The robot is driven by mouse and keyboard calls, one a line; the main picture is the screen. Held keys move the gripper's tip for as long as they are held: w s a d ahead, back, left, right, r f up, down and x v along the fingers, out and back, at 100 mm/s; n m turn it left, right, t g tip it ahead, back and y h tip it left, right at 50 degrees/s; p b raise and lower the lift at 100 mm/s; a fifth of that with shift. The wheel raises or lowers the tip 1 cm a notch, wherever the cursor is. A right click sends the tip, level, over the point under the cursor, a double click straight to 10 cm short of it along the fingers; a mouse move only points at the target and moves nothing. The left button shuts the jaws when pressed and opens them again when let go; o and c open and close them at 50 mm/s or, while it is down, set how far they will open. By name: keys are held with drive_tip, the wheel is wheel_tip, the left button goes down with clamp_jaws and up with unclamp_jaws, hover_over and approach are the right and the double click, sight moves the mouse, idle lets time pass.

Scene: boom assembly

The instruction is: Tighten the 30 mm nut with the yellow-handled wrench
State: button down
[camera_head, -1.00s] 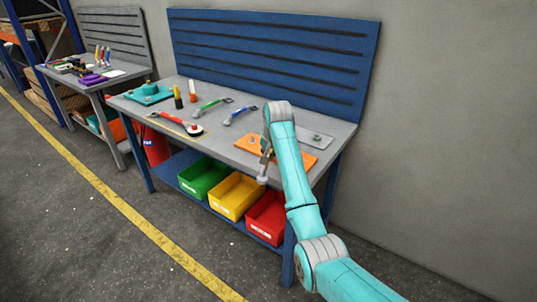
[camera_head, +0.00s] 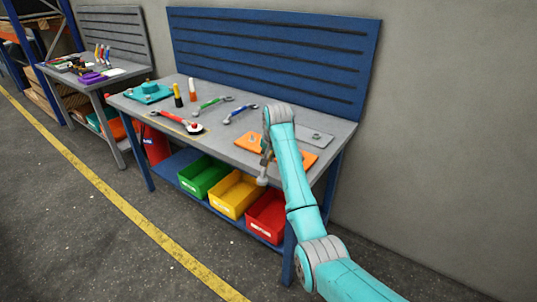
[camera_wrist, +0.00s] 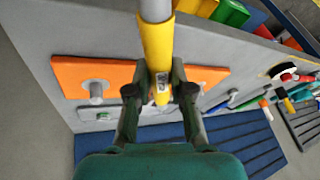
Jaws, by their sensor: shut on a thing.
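My gripper (camera_wrist: 160,92) is shut on the yellow handle of the wrench (camera_wrist: 157,45) in the wrist view. The wrench's grey shank runs out of the top of that view, so its working end is hidden there. An orange plate (camera_wrist: 75,72) lies beyond the fingers, with a grey bolt or nut (camera_wrist: 96,90) standing on its left part. I cannot tell which is 30 mm. In the head view, my gripper (camera_head: 267,157) is at the bench's front edge, and my arm partly covers the orange plate (camera_head: 247,142).
The grey bench top (camera_head: 225,135) carries a red wrench (camera_head: 178,122), a green wrench (camera_head: 210,104), a blue wrench (camera_head: 240,113) and a teal fixture (camera_head: 148,92). Green, yellow and red bins (camera_head: 265,215) sit below. A blue back panel (camera_head: 270,60) rises behind.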

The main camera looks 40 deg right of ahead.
drive_tip(key=shift+f, duration=1.3)
drive_tip(key=shift+w+a, duration=0.1)
idle(0.4)
drive_tip(key=shift+w+a+m, duration=0.2)
drive_tip(key=shift+w+m, duration=0.1)
idle(0.4)
drive_tip(key=shift+w+a+m, duration=0.3)
drive_tip(key=shift+m, duration=0.1)
drive_tip(key=shift+w+a, duration=0.1)
drive_tip(key=shift+w+a+m+h, duration=0.2)
drive_tip(key=shift+w+m+h, duration=0.1)
drive_tip(key=shift+w+a, duration=0.1)
idle(0.6)
drive_tip(key=shift+w+a+m, duration=0.15)
drive_tip(key=shift+w+m, duration=0.15)
drive_tip(key=shift+m, duration=0.1)
